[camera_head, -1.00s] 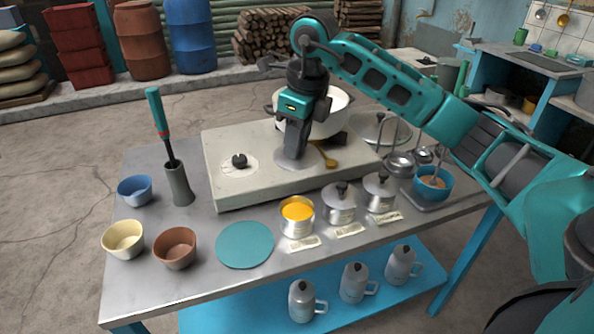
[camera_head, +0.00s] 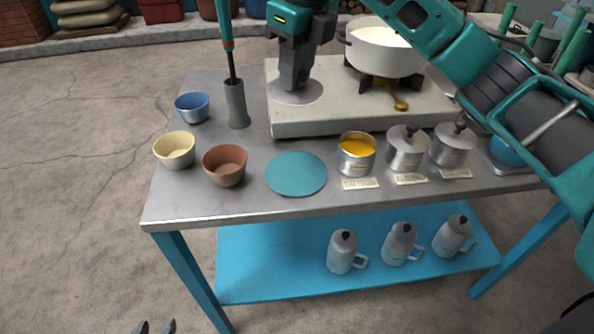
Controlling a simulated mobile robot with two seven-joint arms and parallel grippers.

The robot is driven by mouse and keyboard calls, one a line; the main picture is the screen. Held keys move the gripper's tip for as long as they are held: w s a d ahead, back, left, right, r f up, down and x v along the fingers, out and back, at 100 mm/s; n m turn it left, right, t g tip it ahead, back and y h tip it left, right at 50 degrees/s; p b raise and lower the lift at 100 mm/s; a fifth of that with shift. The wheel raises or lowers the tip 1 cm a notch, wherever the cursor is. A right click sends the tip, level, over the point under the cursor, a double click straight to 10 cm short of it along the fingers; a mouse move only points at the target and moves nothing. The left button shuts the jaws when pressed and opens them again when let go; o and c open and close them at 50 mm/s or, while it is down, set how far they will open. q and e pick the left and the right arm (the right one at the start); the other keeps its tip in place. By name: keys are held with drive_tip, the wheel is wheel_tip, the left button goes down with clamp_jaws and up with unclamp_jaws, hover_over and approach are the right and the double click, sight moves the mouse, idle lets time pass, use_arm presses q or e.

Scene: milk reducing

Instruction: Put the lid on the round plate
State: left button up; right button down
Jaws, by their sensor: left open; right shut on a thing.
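The round plate (camera_head: 296,174) is a flat teal disc lying near the table's front edge, bare on top. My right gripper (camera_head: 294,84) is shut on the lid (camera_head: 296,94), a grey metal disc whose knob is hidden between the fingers. The lid is over the left part of the stove top, farther back than the plate; its height above the stove is hard to tell. My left gripper (camera_head: 156,327) shows only its fingertips at the bottom edge, apart and empty, in front of the table.
An open can with yellow contents (camera_head: 357,154) stands right of the plate, beside two lidded pots (camera_head: 408,150). A brown bowl (camera_head: 226,166) stands close on its left. A white pot (camera_head: 383,52) sits on the stove (camera_head: 330,122). A tall holder (camera_head: 237,104) with a teal-handled tool stands behind.

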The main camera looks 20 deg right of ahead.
drive_tip(key=b, duration=0.2)
hover_over(295, 171)
drive_tip(key=f, duration=1.5)
drive_tip(key=shift+s, duration=0.2)
wheel_tip(295, 171, down, 4)
drive_tip(key=shift+r, duration=0.2)
drive_tip(key=shift+d+f, duration=0.1)
drive_tip(key=shift+f, duration=0.05)
use_arm(q)
drive_tip(key=shift+w+d+f, duration=0.25)
drive_tip(key=shift+d, duration=0.25)
use_arm(e)
drive_tip(key=shift+f, duration=0.15)
drive_tip(key=c, duration=0.9)
unclamp_jaws()
use_arm(q)
drive_tip(key=shift+s+f, duration=0.1)
drive_tip(key=shift+f, duration=0.15)
